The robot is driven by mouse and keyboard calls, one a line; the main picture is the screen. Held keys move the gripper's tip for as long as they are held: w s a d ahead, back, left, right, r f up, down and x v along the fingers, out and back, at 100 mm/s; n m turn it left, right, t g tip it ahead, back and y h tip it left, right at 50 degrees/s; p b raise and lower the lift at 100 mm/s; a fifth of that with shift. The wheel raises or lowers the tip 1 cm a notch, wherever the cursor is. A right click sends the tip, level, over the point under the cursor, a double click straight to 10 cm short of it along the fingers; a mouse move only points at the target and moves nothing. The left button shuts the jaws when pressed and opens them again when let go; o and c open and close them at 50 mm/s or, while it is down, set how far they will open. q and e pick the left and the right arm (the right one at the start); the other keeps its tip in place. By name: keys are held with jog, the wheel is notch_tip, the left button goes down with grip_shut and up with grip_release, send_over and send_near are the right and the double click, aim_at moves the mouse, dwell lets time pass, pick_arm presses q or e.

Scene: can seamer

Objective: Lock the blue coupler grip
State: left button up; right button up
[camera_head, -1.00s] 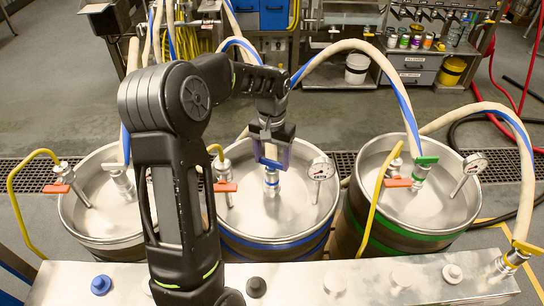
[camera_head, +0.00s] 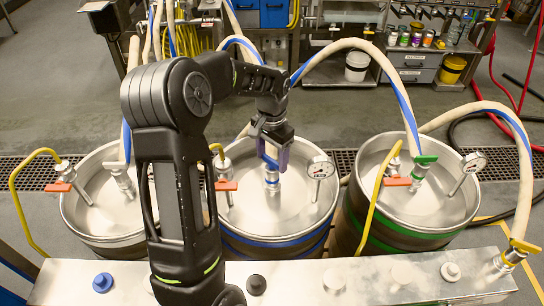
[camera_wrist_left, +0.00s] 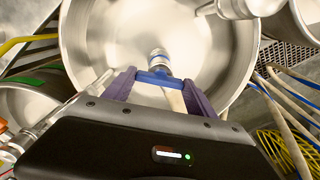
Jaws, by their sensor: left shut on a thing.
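The blue coupler grip (camera_head: 267,160) sits on the coupler (camera_head: 271,179) at the middle of the centre keg (camera_head: 290,206), which has a blue band. My left gripper (camera_head: 274,158) reaches down over it and is shut on the grip. In the left wrist view, the grip (camera_wrist_left: 160,77) runs crosswise between the two purple fingers of my left gripper (camera_wrist_left: 160,80). The silver coupler body (camera_wrist_left: 159,58) shows beyond it. In the head view, the gripper and the arm partly hide the grip. I cannot tell whether the coupler is locked. My right gripper is not in view.
A pressure gauge (camera_head: 320,168) stands right of the coupler, and an orange-handled valve (camera_head: 226,186) stands left. A hose with a blue stripe (camera_head: 308,66) arches near my gripper. The green-banded keg (camera_head: 440,207) is at right. A metal ledge (camera_head: 410,270) lies in front.

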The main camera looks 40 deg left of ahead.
aim_at(272, 159)
pick_arm(q)
jog(key=o, duration=1.4)
jog(key=shift+c, duration=0.2)
jog(key=shift+r, duration=3.9)
